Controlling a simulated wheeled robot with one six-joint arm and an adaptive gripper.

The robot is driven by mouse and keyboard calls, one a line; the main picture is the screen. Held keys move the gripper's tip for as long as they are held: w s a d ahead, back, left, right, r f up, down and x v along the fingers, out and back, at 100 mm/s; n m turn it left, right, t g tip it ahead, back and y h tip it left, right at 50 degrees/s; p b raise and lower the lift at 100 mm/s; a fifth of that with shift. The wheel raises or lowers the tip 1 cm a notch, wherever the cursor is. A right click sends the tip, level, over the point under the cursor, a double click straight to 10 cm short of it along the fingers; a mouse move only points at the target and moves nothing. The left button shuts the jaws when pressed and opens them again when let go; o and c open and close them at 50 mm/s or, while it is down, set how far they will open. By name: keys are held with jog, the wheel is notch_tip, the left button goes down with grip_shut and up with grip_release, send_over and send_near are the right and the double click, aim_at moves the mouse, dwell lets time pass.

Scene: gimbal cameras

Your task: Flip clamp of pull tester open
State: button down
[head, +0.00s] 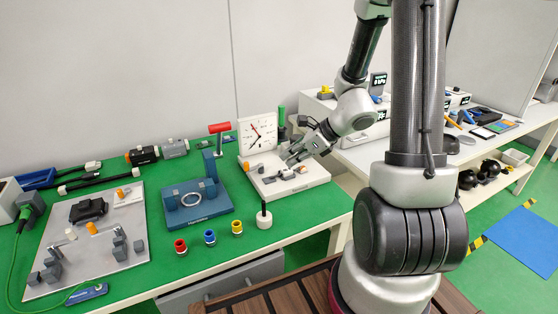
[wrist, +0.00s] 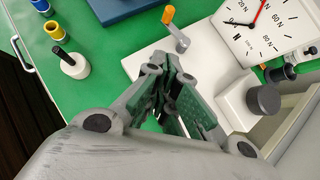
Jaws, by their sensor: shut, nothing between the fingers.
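The pull tester is a white base (head: 300,184) with a square dial gauge (head: 258,132) standing at its back. In the wrist view its dial (wrist: 268,28) reads in N, and the base (wrist: 140,62) lies under the fingers. A small lever with an orange grip (wrist: 168,15) rises from the base on a grey pivot. A dark grey round knob (wrist: 263,99) sits on a white block at the right. My gripper (head: 288,156) is above the base, in front of the dial; in the wrist view its fingers (wrist: 172,68) are shut and empty, apart from the orange lever.
A blue fixture (head: 200,208) with a red-handled lever stands left of the tester. Red, blue and yellow cups and a white holder with a black pin (head: 264,216) stand in front. A grey board (head: 75,262) with parts lies at the left. Green tabletop is free between them.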

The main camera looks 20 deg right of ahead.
aim_at(249, 170)
jog(key=x, duration=0.9)
jog(key=shift+s, duration=0.15)
jog(key=shift+w+a+r, duration=0.2)
jog(key=shift+w+a, duration=0.65)
jog(key=shift+a, duration=0.15)
jog(key=shift+w+a, duration=0.4)
jog(key=shift+w, duration=0.05)
jog(key=shift+w+a, duration=0.55)
jog(key=shift+a, duration=0.1)
jog(key=shift+r, duration=0.1)
jog(key=shift+d, duration=0.15)
